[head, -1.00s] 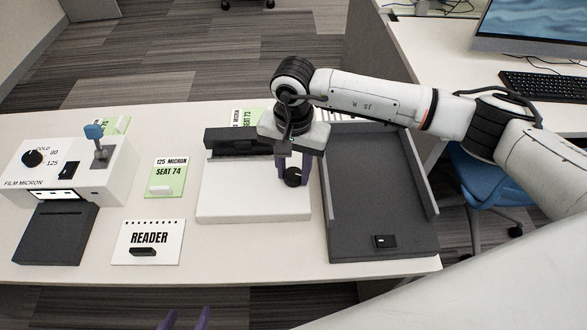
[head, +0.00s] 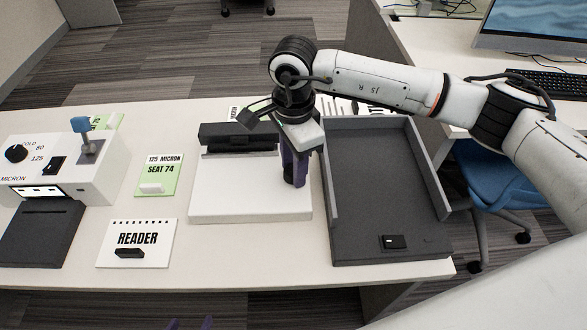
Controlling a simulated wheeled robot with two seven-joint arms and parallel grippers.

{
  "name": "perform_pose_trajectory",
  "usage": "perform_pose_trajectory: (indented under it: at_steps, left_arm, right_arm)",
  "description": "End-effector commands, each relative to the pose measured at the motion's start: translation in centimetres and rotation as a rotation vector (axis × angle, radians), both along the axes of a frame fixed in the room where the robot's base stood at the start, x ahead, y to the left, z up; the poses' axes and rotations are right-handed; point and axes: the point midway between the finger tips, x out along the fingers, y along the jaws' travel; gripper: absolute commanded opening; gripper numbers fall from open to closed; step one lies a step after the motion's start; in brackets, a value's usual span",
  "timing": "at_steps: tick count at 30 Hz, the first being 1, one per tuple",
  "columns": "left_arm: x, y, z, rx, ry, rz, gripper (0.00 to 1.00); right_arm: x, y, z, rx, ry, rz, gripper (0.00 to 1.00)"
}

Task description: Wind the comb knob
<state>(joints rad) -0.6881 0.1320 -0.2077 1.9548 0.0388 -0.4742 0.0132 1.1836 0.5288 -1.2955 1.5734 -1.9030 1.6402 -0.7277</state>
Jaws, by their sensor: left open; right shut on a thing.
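The comb binder has a white base (head: 235,203) and a black bar (head: 236,139) along its back. My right gripper (head: 295,178) points down at the right side of the base, its purple fingers shut on the comb knob. The knob is almost wholly hidden by the fingers and wrist, so its turn angle cannot be seen. My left gripper (head: 190,324) is open at the bottom edge, with only its purple fingertips showing, well short of the table.
A dark grey tray (head: 375,215) stands right of the binder.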

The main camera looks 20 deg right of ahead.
Motion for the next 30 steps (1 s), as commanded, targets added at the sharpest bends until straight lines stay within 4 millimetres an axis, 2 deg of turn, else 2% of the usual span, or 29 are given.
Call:
perform_pose_trajectory:
  at_steps: [4, 12, 29, 30]
  left_arm:
    - [0.0, -0.1, -0.59, 0.001, 0.002, -0.002, 0.52]
    - [0.4, -0.18, -0.4, -0.001, -0.01, -0.002, 0.52]
    - [0.48, -0.16, -0.47, 0.0, -0.01, -0.001, 0.52]
    - [0.46, -0.14, -0.51, 0.0, -0.009, -0.001, 0.52]
  right_arm:
    - [0.09, -0.05, 0.0, -0.001, -0.002, -0.09, 0.11]
    - [0.11, -0.05, 0.11, -0.001, -0.003, -0.186, 0.11]
    - [0.11, -0.05, 0.19, -0.001, -0.004, -0.211, 0.11]
    - [0.11, -0.06, 0.18, -0.001, -0.003, -0.211, 0.4]
